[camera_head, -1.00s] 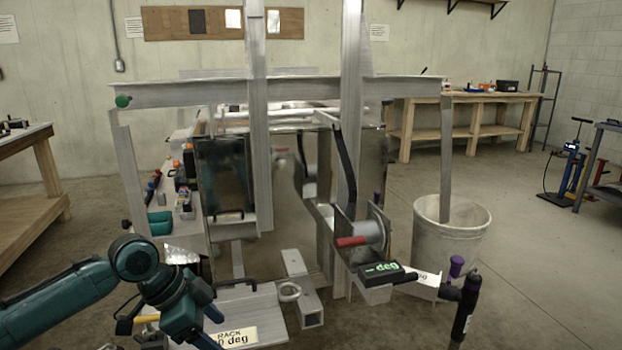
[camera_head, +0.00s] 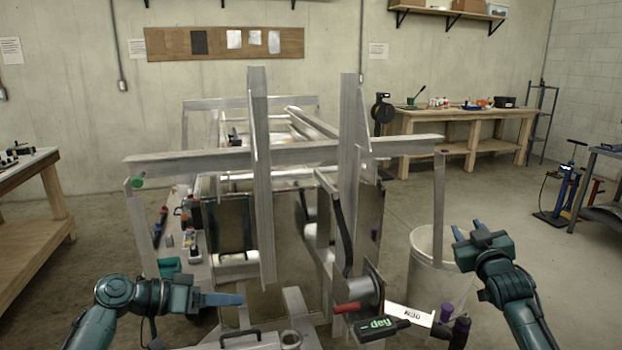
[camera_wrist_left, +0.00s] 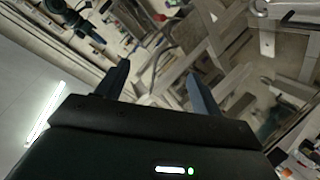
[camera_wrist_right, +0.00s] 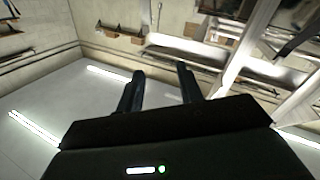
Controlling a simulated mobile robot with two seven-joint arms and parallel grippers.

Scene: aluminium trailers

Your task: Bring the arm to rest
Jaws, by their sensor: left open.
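My left arm comes in from the lower left in the head view. Its gripper (camera_head: 222,299) points right, in front of the trailer frame, and looks empty. In the left wrist view its two fingers (camera_wrist_left: 157,85) stand apart with nothing between them. My right gripper (camera_head: 468,230) is raised at the right, in front of the grey bucket, with its fingers pointing up and left. In the right wrist view its fingers (camera_wrist_right: 160,90) are apart and empty. The aluminium trailer frame (camera_head: 290,158) fills the middle of the head view, between my two arms.
A grey bucket (camera_head: 428,275) stands behind my right gripper. A winch with a red handle (camera_head: 347,308) and a green-lit angle readout (camera_head: 381,325) are on the trailer's front. Workbenches stand at the left (camera_head: 28,165) and back right (camera_head: 460,113). Open floor lies at the right.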

